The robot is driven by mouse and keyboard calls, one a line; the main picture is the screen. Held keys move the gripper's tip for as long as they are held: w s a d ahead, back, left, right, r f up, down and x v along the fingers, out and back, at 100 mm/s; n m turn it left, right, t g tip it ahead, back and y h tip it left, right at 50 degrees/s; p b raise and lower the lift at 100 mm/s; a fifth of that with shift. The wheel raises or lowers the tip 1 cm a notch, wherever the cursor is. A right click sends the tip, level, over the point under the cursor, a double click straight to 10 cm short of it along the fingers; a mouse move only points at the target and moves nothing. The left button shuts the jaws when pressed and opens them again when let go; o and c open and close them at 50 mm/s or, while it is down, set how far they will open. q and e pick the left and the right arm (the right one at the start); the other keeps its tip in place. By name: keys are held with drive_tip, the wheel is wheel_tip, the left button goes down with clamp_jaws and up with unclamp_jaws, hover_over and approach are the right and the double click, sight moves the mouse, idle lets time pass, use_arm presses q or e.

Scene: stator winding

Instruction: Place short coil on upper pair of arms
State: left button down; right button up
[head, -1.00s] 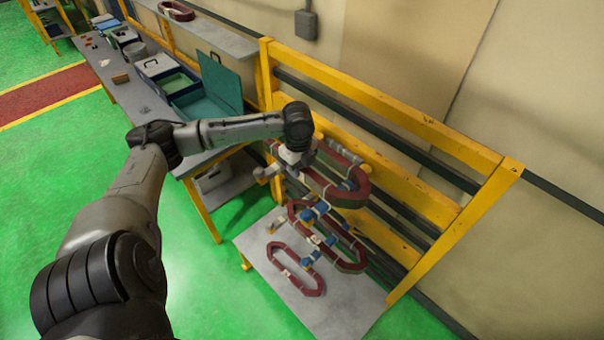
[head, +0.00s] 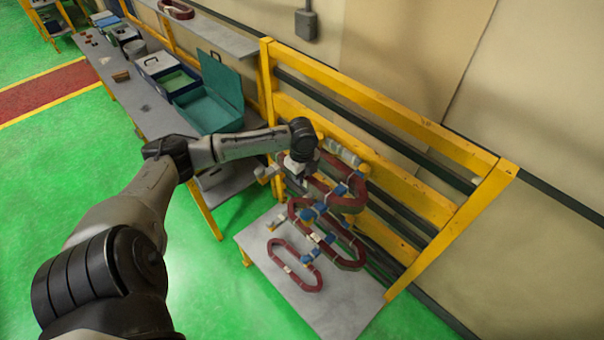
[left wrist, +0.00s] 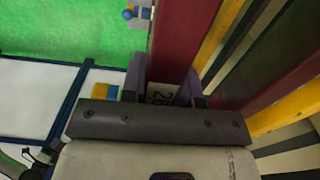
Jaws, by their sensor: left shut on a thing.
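My left gripper (head: 294,176) is beside the yellow rack and shut on a dark red coil (head: 352,200). In the left wrist view, the gripper (left wrist: 172,90) has its fingers on either side of a red coil side (left wrist: 182,38) with a white label. The held coil is at the height of the upper blue-padded arm (head: 341,189); I cannot tell whether it rests on it. A second red coil (head: 350,263) hangs lower, around blue-and-white arm parts (head: 308,258). My right gripper is not in view.
A flat red coil (head: 283,254) lies on the grey low table (head: 345,307). The yellow rack frame (head: 400,108) stands close behind the arms. A workbench (head: 125,95) with a teal open box (head: 212,108) is to the left. Green floor is clear in front.

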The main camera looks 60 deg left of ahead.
use_arm(q)
drive_tip(key=c, duration=0.9)
unclamp_jaws()
drive_tip(key=shift+o, duration=0.2)
drive_tip(key=shift+r, duration=0.55)
wheel_tip(320, 180, up, 10)
drive_tip(key=b, duration=0.3)
drive_tip(key=shift+f, duration=0.25)
drive_tip(key=shift+r+b, duration=0.3)
drive_tip(key=shift+r, duration=0.5)
